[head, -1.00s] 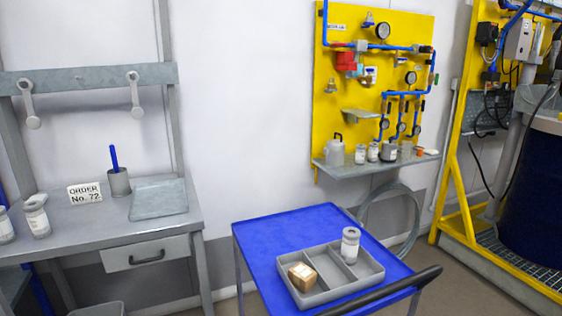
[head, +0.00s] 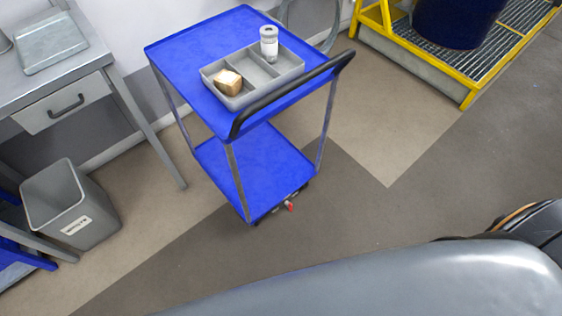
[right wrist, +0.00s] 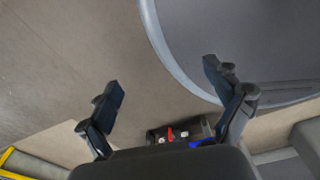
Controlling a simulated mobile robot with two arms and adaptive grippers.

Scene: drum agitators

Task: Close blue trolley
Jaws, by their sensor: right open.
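The blue trolley (head: 190,40) stands in the upper middle of the head view, with a blue top, a lower blue shelf (head: 250,178) and a black push handle (head: 300,92). My right gripper (right wrist: 162,82) is open and empty in the right wrist view, over the floor. Neither gripper shows in the head view, and both are apart from the trolley there.
A grey workbench (head: 80,95) with a drawer and a grey bin (head: 75,205) are at the left. A yellow-framed grating platform (head: 480,70) with a dark blue drum (head: 455,20) is at the upper right. The floor (head: 370,225) in front of the trolley is clear.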

